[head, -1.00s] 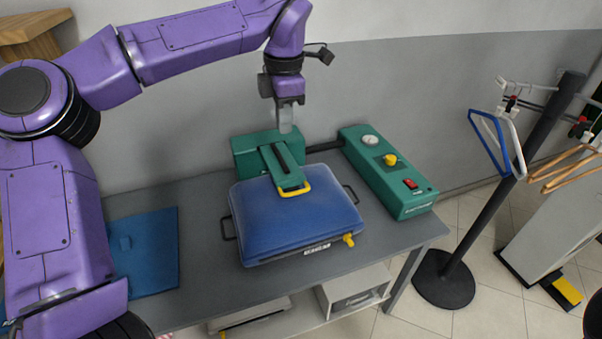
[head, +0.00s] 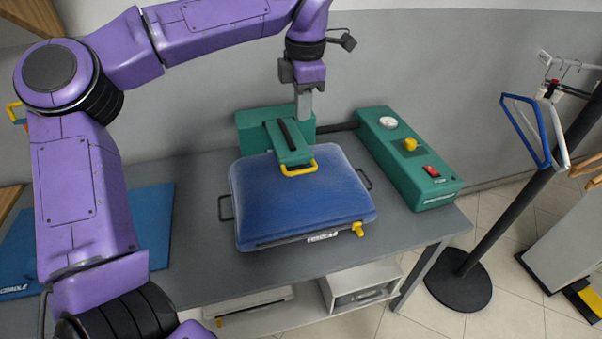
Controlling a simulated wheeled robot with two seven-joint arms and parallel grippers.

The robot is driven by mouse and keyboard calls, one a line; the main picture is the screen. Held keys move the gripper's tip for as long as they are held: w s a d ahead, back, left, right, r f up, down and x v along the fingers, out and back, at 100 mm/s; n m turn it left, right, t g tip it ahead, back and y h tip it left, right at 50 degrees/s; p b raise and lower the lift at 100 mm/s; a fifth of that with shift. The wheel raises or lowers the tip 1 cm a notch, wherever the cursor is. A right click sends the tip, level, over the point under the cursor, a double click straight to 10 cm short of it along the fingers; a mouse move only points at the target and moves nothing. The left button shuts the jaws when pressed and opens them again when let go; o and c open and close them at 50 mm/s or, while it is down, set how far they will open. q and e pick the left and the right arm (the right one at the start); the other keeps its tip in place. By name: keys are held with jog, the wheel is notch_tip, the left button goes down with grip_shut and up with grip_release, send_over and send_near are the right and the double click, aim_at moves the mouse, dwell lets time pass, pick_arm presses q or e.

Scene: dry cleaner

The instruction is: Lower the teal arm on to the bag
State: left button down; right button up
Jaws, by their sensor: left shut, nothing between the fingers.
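The teal arm (head: 288,141) reaches forward from a teal block (head: 246,133) at the back of the table. Its yellow handle (head: 300,170) lies over the rear part of the blue bag (head: 300,205); whether the arm touches the bag is hard to tell. The bag lies flat, with dark side handles and a yellow knob at its front right corner. My left gripper (head: 305,105) points down above and behind the teal arm, just over the teal block. It is shut and empty. My right gripper is not in view.
A teal control box (head: 408,160) with a gauge, yellow knob and red switch stands right of the bag. A blue mat (head: 150,225) lies on the grey table (head: 205,270) at left. A dark pole stand (head: 460,292) with hangers (head: 535,130) is at right.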

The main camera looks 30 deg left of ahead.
pick_arm(q)
notch_tip(320, 180, down, 2)
jog(key=p, duration=0.1)
send_over(302, 185)
jog(key=f, duration=1.3)
jog(key=shift+w+a+f, duration=0.15)
jog(key=shift+a+f, duration=0.05)
jog(key=shift+f, duration=0.05)
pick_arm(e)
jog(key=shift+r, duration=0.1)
pick_arm(q)
jog(key=f, duration=0.1)
jog(key=f+b, duration=0.1)
jog(key=f, duration=0.1)
jog(key=f+b, duration=0.1)
jog(key=shift+s+d+f, duration=0.15)
jog(key=shift+s+d, duration=0.1)
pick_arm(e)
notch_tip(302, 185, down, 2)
pick_arm(q)
jog(key=shift+r, duration=0.2)
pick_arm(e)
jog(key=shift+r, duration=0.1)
